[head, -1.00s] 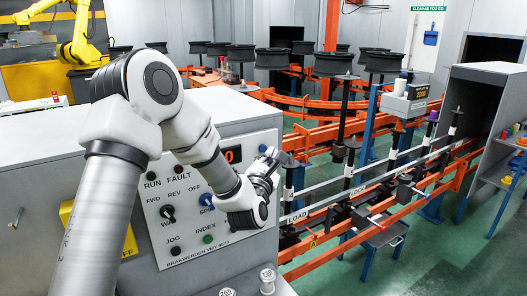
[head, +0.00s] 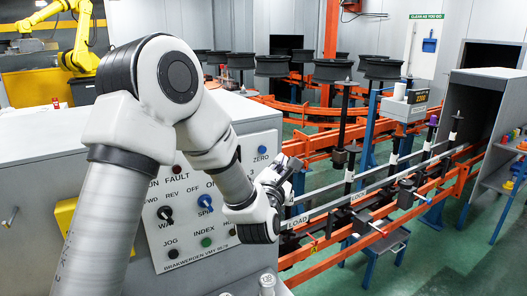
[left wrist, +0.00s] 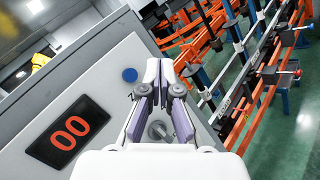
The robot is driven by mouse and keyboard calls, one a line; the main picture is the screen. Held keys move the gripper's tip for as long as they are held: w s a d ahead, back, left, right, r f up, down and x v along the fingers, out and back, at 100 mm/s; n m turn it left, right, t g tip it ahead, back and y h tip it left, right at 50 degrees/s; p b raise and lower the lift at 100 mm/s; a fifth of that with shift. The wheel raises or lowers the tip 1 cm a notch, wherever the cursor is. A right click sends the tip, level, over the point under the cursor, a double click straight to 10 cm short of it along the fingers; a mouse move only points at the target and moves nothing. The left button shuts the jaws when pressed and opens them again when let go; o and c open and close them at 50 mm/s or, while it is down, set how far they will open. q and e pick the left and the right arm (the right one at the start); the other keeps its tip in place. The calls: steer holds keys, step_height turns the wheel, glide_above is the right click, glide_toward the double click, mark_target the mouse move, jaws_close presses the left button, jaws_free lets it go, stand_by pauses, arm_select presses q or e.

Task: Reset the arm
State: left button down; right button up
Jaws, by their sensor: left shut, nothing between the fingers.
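My left gripper (head: 291,166) is raised in front of the right edge of the grey control panel (head: 180,220), close to the spindle rail. In the left wrist view its fingertips (left wrist: 158,73) are together with nothing between them. The blue ZERO button (head: 262,150) is just left of the gripper and apart from it. It also shows in the left wrist view (left wrist: 129,75), beside a display (left wrist: 69,132) reading 00. My arm hides the display in the head view. My right gripper is not in view.
Orange rails (head: 345,237) with upright spindles run to the right of the panel, close to my gripper. Several dark wheels (head: 333,70) stand on spindles behind. A grey box (head: 404,105) stands over the rail.

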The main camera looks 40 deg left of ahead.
arm_select(q)
steer(key=s+d+f+m+g+h+b, duration=0.1)
steer(key=s+d+f+m+g, duration=0.15)
steer(key=f, duration=0.95)
steer(key=s+d+f+m+g+h+b, duration=0.1)
steer(key=s+f+m+g+h, duration=0.15)
steer(key=f, duration=0.95)
steer(key=s+d+f+m+g+h+b, duration=0.15)
steer(key=s+f, duration=0.25)
steer(key=f, duration=0.8)
steer(key=s+d+f+m+g, duration=0.2)
steer(key=s+f+m+g, duration=0.2)
steer(key=s+m, duration=0.4)
steer(key=s+d+f+m+g+h, duration=0.1)
steer(key=s+d+f+m+g, duration=0.2)
steer(key=s+f+m, duration=0.3)
steer(key=s+d+f+m+g+h, duration=0.1)
steer(key=s+f+m+g, duration=0.3)
steer(key=s+m, duration=0.8)
steer(key=shift+s+d+f+g, duration=0.35)
steer(key=shift+s+d+f, duration=0.15)
steer(key=shift+d+f, duration=0.15)
